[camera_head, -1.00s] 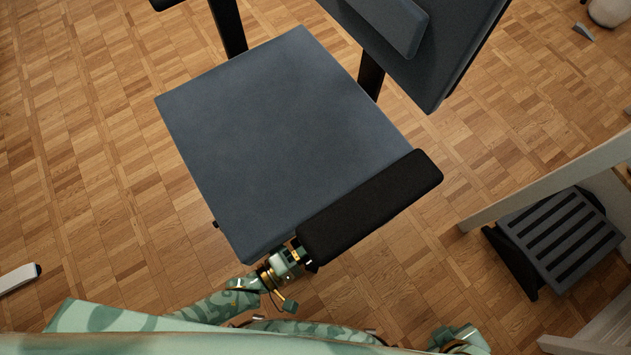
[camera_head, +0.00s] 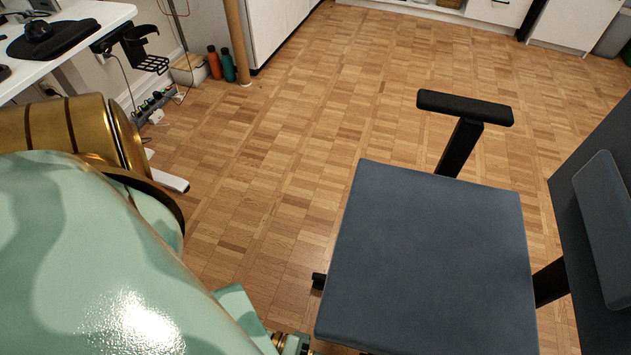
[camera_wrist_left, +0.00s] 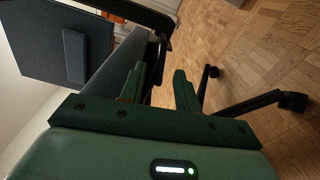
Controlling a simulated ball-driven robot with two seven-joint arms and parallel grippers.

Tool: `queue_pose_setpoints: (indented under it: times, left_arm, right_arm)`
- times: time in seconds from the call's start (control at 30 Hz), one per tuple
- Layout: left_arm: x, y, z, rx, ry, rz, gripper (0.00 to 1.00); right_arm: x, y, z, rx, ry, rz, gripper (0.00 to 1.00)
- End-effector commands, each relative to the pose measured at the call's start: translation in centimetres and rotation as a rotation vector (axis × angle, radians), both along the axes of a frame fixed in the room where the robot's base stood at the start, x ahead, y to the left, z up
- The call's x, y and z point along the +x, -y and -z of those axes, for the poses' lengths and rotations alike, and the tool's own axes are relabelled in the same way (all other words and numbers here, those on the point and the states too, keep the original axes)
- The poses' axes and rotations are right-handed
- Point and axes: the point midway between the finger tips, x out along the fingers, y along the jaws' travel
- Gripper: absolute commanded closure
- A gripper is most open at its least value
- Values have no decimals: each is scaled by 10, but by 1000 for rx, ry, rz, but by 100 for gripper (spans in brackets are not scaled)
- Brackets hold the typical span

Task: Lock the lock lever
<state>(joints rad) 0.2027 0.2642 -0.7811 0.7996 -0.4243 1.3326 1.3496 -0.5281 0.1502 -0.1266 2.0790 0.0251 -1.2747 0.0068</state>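The office chair has a grey-blue seat (camera_head: 430,260). A small black lever-like tip (camera_head: 318,281) sticks out beyond the seat's left edge; most of it is hidden under the seat, and I cannot tell whether it is the lock lever or its state. My left gripper (camera_wrist_left: 157,78) is open in the left wrist view, its two green fingers apart with nothing clearly held. It is close beside the chair, with the seat side to the left and the chair's base (camera_wrist_left: 250,103) beyond. My right gripper is out of view.
A black armrest (camera_head: 465,107) stands at the seat's far side, and the backrest (camera_head: 605,230) is at the right. A white desk (camera_head: 65,35) is at the upper left, with bottles (camera_head: 228,66) beyond it. The wooden floor between desk and chair is clear.

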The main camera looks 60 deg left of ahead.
Motion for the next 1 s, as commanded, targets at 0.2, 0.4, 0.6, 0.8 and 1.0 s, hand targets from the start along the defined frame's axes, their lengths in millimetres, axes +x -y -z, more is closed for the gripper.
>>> queue_pose_setpoints:
  times: [0.2,0.4,0.6,0.8,1.0]
  left_arm:
    - [-32,-37,1,2,-2,1,67]
    - [-44,-51,1,1,-1,0,67]
    - [-45,-52,0,-1,1,0,67]
    - [-44,-52,0,-1,1,0,67]
    - [-44,-52,0,-1,1,0,67]
  right_arm:
    - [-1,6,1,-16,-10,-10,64]
    - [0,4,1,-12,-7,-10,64]
    - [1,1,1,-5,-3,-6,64]
    - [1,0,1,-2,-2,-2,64]
    - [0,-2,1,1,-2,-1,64]
